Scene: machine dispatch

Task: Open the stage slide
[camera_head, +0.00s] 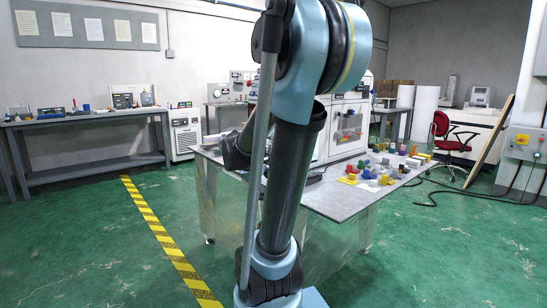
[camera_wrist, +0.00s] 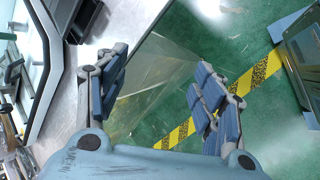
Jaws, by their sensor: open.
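I cannot make out the stage slide for certain in either view. A white machine (camera_head: 347,128) stands on the grey table (camera_head: 335,197) in the head view, partly hidden behind my arm. In the wrist view, my gripper (camera_wrist: 160,68) is open with nothing between its fingers. Beyond the fingers are the table's clear side panel and the green floor. A white-edged surface (camera_wrist: 52,70) with dark parts (camera_wrist: 76,16) lies to the left of the left finger, apart from it. I cannot tell whether these dark parts belong to the slide.
Several small coloured parts (camera_head: 385,168) lie on the table's right side. A long bench (camera_head: 90,118) stands along the left wall. A yellow-black floor stripe (camera_head: 160,232) runs left of the table. A red chair (camera_head: 447,140) stands at right.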

